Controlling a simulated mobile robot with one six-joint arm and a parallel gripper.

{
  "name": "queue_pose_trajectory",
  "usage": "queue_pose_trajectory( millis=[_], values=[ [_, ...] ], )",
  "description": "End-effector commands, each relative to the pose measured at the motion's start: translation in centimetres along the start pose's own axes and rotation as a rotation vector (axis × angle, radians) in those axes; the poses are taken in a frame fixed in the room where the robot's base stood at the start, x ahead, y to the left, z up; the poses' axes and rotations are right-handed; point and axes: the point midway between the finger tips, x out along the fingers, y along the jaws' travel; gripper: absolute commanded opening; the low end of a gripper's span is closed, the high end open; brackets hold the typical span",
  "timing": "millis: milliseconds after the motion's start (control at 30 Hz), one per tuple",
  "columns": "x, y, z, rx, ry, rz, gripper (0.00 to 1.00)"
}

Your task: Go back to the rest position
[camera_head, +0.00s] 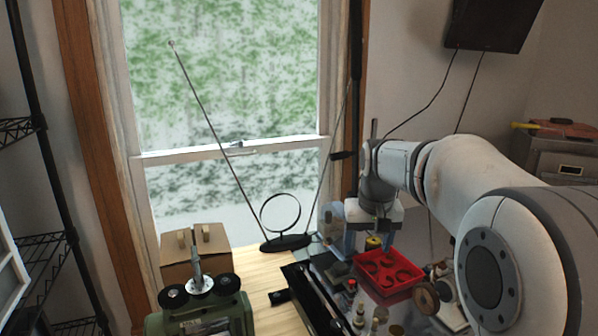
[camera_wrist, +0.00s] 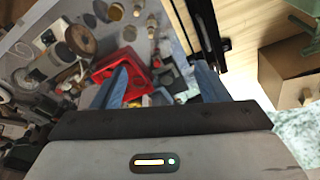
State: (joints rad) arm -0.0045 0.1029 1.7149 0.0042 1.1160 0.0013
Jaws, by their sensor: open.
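My gripper (camera_head: 371,241) hangs from my arm at the right of the head view, over the far part of the table by the red tray. In the wrist view my gripper (camera_wrist: 161,84) shows two blue fingers spread apart. Nothing is held between them. The red tray (camera_head: 388,275) has dark curved shapes inside. It also shows in the wrist view (camera_wrist: 106,64), partly hidden by the left finger. I cannot tell the exact height of the fingertips above the table.
A ring-shaped antenna (camera_head: 284,241) with long rods stands near the window. A cardboard box (camera_head: 196,246) and a green machine (camera_head: 205,317) are at left. Several small bottles and parts crowd the table around the tray. Bare wood (camera_head: 258,270) shows left of the tray.

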Motion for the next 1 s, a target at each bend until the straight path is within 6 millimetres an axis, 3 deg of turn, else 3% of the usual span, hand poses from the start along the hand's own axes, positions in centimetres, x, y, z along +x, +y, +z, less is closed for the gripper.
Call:
queue_pose_trajectory(
  millis=[33,267,500,600,800,1000],
  values=[
    [-0.5,0.0,2.1,0.0,0.009,0.001,0.68],
    [-0.9,0.1,10.9,-0.002,0.043,0.003,0.68],
    [0.7,0.2,20.2,-0.005,0.076,0.006,0.68],
    [1.7,0.2,23.1,-0.006,0.085,0.007,0.68],
    [2.9,0.3,26.1,-0.006,0.096,0.007,0.68],
    [3.1,0.3,26.5,-0.007,0.095,0.007,0.68]
  ],
)
